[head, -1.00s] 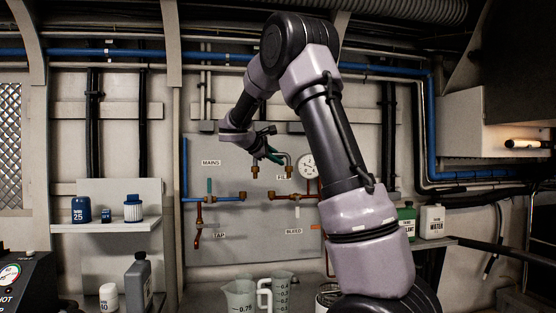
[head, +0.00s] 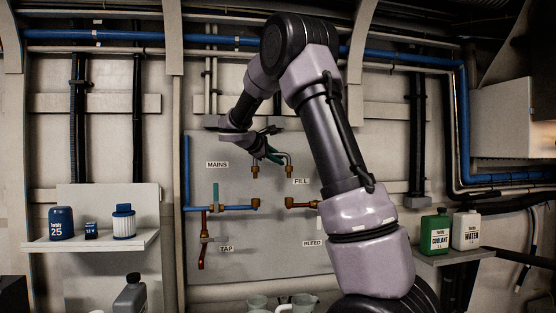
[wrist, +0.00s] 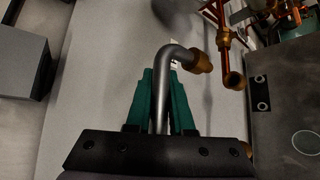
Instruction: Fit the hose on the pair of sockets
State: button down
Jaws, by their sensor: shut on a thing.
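My gripper (head: 272,156) is shut on the hose, a grey bent tube with a brass nut at each end. In the head view the hose (head: 285,155) hangs nuts down, in front of the panel. Below it are the pair of sockets: the left brass socket (head: 256,204) on the blue line and the right brass socket (head: 290,203) on the copper line. The nuts appear above the sockets and apart from them. In the wrist view the teal fingers clasp the hose (wrist: 174,57), and one nut (wrist: 202,63) is near a brass elbow (wrist: 233,80). Depth between them is unclear.
The grey panel (head: 225,260) carries labels and a tap (head: 203,240) at left. A shelf (head: 95,243) with a blue filter stands left. Green and white jugs (head: 435,232) stand right. Measuring jugs (head: 300,302) are below. My arm covers the panel's right part.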

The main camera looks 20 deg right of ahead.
jog(key=shift+s+f, duration=0.1)
jog(key=shift+f, duration=2.8)
jog(key=shift+f, duration=1.75)
jog(key=c, duration=0.7)
grip_release()
jog(key=v, duration=1)
jog(key=shift+s+a+r, duration=0.15)
jog(key=shift+a, duration=0.2)
